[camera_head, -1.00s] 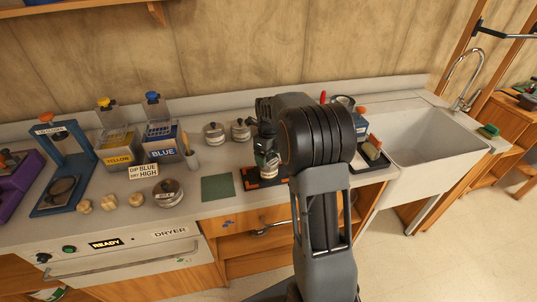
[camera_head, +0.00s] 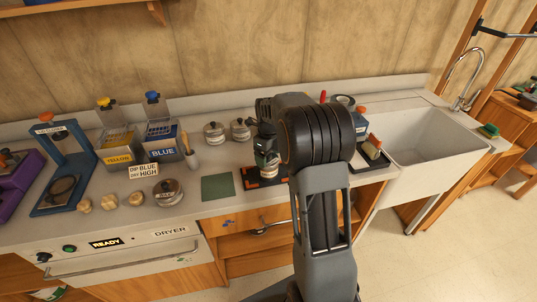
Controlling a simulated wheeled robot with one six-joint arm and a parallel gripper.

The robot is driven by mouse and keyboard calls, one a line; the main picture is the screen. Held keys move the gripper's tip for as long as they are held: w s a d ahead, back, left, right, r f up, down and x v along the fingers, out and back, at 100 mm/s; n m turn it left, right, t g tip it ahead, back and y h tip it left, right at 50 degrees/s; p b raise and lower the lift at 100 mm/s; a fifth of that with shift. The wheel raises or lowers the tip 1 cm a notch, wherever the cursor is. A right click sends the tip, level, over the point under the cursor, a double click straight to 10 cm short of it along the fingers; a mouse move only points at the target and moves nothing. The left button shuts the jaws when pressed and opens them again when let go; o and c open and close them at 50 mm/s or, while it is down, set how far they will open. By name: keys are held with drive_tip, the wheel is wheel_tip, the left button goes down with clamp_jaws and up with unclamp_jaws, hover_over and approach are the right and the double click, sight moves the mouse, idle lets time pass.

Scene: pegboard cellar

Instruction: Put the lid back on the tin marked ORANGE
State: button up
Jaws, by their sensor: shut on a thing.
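My gripper (camera_head: 266,160) points down over a dark mat with orange corners (camera_head: 251,184), near the counter's front edge. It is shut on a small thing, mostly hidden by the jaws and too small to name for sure. A pale round shape (camera_head: 269,172) shows at the jaws' lower end; I cannot tell whether it is a lid or a tin. Two round metal tins with knobbed lids, one left (camera_head: 214,132) and one right (camera_head: 240,130), stand at the back. Another lidded tin (camera_head: 168,192) stands at the front left, its label unreadable. I cannot read ORANGE on any tin.
A green mat (camera_head: 217,187) lies clear left of my gripper. A black tray (camera_head: 372,164) and the sink (camera_head: 430,140) are right.

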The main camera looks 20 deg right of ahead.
drive_tip(key=o, duration=0.8)
drive_tip(key=shift+c, duration=0.2)
drive_tip(key=shift+r, duration=0.1)
drive_tip(key=shift+r+p, duration=2.75)
drive_tip(key=shift+r, duration=0.7)
drive_tip(key=shift+c, duration=0.3)
clamp_jaws()
